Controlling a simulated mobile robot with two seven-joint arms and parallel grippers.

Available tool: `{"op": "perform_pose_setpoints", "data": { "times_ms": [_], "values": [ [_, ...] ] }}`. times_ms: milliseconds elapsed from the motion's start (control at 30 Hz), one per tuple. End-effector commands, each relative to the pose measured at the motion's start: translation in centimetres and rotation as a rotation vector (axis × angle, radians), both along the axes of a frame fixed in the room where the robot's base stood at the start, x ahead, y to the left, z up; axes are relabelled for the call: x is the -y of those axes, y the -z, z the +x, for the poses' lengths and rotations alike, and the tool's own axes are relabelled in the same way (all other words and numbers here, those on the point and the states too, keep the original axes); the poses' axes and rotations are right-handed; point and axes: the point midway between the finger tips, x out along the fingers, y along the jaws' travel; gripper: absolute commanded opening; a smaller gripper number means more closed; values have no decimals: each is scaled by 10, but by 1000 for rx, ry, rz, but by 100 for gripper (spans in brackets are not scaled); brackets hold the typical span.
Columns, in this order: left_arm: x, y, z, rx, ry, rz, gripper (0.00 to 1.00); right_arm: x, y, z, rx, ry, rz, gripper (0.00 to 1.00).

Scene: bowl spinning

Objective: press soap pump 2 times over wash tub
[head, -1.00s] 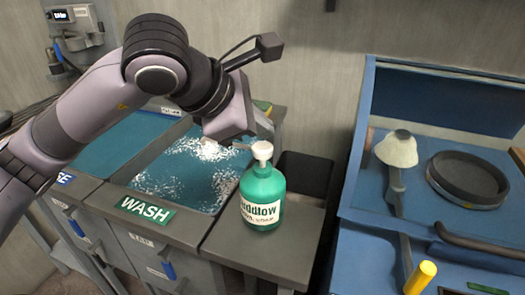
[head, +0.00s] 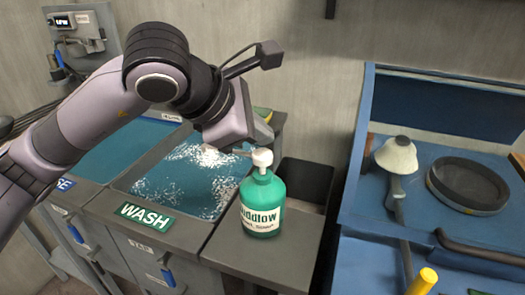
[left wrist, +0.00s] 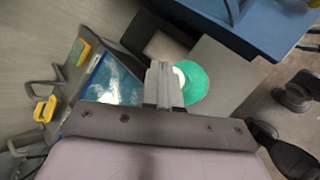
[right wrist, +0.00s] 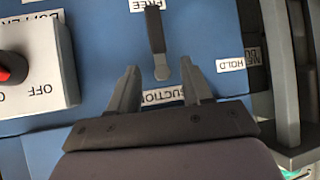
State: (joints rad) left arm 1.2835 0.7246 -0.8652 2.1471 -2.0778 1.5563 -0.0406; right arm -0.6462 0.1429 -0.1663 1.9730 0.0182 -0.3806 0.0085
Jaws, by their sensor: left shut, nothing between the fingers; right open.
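The green soap bottle (head: 262,212) stands upright on the grey counter beside the wash tub, with its white pump (head: 263,158) on top. The wash tub (head: 122,190) holds blue water with white foam, and a green WASH label is on its front. My left gripper (head: 243,152) is shut and empty, close to the left of the pump head; I cannot tell whether it touches. In the left wrist view its closed fingers (left wrist: 163,68) partly cover the white pump (left wrist: 181,75) and green bottle (left wrist: 197,84). My right gripper (right wrist: 160,71) is open over a blue panel.
Right of the counter is a blue cabinet (head: 352,215) with a round dark ring (head: 468,185) and a pale domed tool (head: 397,155). A dark bin (head: 305,180) sits behind the bottle. A black lever (right wrist: 154,30) lies beyond my right fingers.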

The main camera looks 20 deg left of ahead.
Motion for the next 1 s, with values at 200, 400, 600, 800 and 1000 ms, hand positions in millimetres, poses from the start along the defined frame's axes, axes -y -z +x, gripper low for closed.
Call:
{"op": "perform_pose_setpoints", "data": {
  "times_ms": [200,400,600,800,1000],
  "values": [
    [0,0,0,0,0,0,0,0,0,0,0,1,-1,49],
    [0,0,0,0,0,0,0,1,0,0,0,1,-1,49],
    [0,0,0,0,0,0,0,1,0,0,0,1,-2,49],
    [0,0,0,0,0,0,0,1,0,0,-1,1,-2,49],
    [0,5,0,1,-1,0,0,1,7,0,-1,1,-2,49]
  ]
}}
